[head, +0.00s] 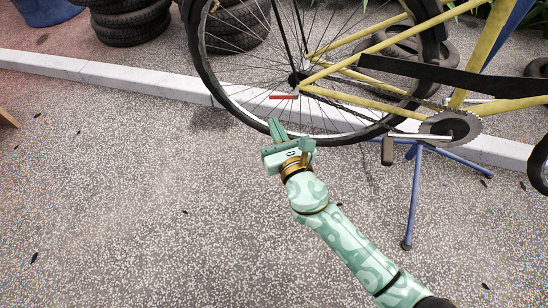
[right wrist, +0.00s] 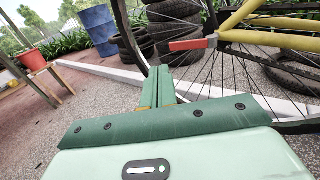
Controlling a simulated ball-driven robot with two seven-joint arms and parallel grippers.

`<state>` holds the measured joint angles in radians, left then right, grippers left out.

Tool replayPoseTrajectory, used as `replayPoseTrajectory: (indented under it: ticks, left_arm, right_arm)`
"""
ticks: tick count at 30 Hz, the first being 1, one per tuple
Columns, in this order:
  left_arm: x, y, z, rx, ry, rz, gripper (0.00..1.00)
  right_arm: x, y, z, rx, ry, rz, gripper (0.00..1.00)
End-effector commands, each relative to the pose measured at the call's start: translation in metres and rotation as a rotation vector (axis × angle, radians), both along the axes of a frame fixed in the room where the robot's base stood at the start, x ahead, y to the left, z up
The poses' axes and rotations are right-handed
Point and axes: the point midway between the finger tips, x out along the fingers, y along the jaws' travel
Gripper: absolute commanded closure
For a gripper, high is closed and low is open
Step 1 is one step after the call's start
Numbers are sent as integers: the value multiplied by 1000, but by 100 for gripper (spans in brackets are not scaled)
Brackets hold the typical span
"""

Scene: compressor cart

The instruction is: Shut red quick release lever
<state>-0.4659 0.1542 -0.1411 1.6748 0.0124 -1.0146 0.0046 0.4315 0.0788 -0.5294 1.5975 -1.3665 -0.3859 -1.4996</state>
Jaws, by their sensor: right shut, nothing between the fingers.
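The red quick release lever (head: 283,97) sticks out to the left of the rear wheel's hub in the head view, roughly level. In the right wrist view the lever (right wrist: 188,45) shows above and right of the fingertips, close to the wheel axle. My right gripper (head: 276,127) is below the lever, its green fingers pointing up toward it, apart from it as far as I can tell. In the right wrist view the fingers (right wrist: 157,88) are together with nothing between them. My left gripper is not in view.
The yellow bicycle (head: 375,105) is held by a stand with blue legs (head: 413,200). The spoked wheel (head: 215,85), chain and crank (head: 452,126) are close by. A white kerb (head: 60,65), stacked tyres (head: 130,22) and a blue barrel (head: 47,10) lie behind.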

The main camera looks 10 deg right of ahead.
Motion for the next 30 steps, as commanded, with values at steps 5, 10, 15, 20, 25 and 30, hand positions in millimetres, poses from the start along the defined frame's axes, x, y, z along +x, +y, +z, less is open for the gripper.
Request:
replayPoseTrajectory:
  ticks: [5, 10, 15, 20, 25, 30]
  left_arm:
    - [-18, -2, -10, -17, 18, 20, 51]
    - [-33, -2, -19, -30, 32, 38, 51]
    - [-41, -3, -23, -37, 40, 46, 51]
    - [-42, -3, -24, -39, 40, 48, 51]
    - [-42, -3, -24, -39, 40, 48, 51]
    - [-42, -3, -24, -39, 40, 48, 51]
  right_arm:
    - [-32, 4, 1, -2, 1, 2, 100]
    - [-58, 8, 1, -1, 0, 2, 100]
    - [-71, 10, 0, -1, 0, 0, 100]
    - [-73, 10, 0, -2, 0, 1, 100]
    - [-73, 10, 0, -1, 0, 1, 100]
    - [-73, 10, 0, -1, 0, 1, 100]
